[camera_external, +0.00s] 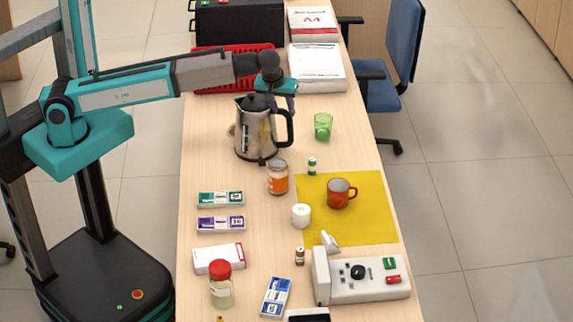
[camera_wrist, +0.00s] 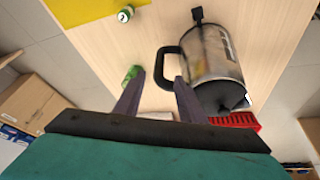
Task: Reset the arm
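My arm reaches across the counter from the left. My gripper (camera_external: 283,100) hangs just above and behind the steel kettle (camera_external: 255,135), near the top of its black handle. In the wrist view my gripper (camera_wrist: 158,80) is open, with two dark fingers spread apart. The kettle (camera_wrist: 212,52) shows to the right there. Its handle overlaps the gap between the fingertips in the picture, but I cannot tell whether it is touched. Nothing is held. The kettle stands upright on the counter.
A green glass (camera_external: 323,126) stands right of the kettle, and an orange-labelled can (camera_external: 277,177) in front. A red mug (camera_external: 340,193) is on the yellow mat (camera_external: 372,228). A red basket (camera_external: 202,72) and white paper stack (camera_external: 318,67) are behind.

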